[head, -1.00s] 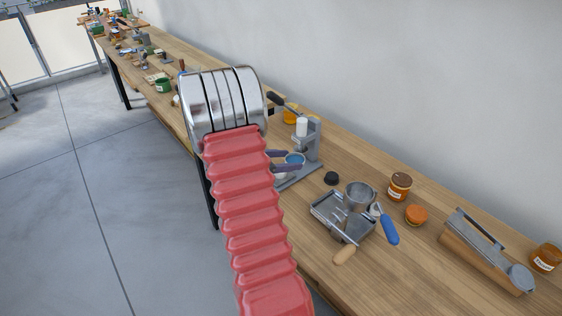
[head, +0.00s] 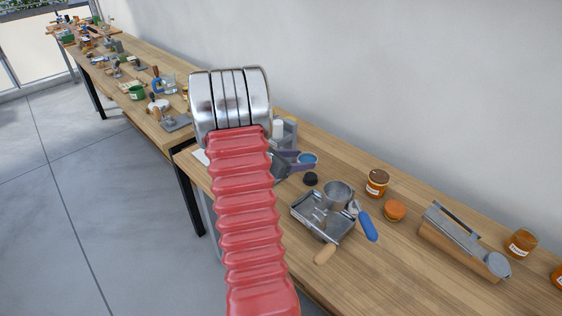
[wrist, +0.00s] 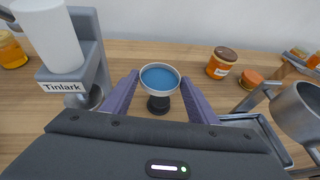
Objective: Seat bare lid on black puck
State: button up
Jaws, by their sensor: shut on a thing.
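The lid (wrist: 159,77), a round silver-rimmed disc with a blue face, sits between the two purple fingers of my gripper (wrist: 158,88) in the wrist view. My gripper is shut on it and holds it face up. The lid also shows in the head view (head: 308,159), beside the fingertips. The black puck (head: 311,179) stands on the bench, just nearer than the lid and apart from it in the picture. In the wrist view the puck (wrist: 158,105) shows below the lid's near edge, partly hidden by it. The height of the gap is unclear.
A grey press (wrist: 85,60) marked Tinlark with a white cylinder stands close on the left. A metal tray (head: 304,212) with a steel cup (head: 337,194) and a blue-handled tool (head: 368,226) lies to the right. A honey jar (head: 377,183) and an orange lid (head: 395,210) stand farther right.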

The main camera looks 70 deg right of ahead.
aim_at(315, 174)
jog(key=shift+s+d, duration=0.35)
jog(key=shift+s, duration=0.4)
jog(key=shift+f, duration=0.1)
jog(key=shift+f, duration=1.9)
jog(key=shift+f, duration=1.55)
dwell(3.7)
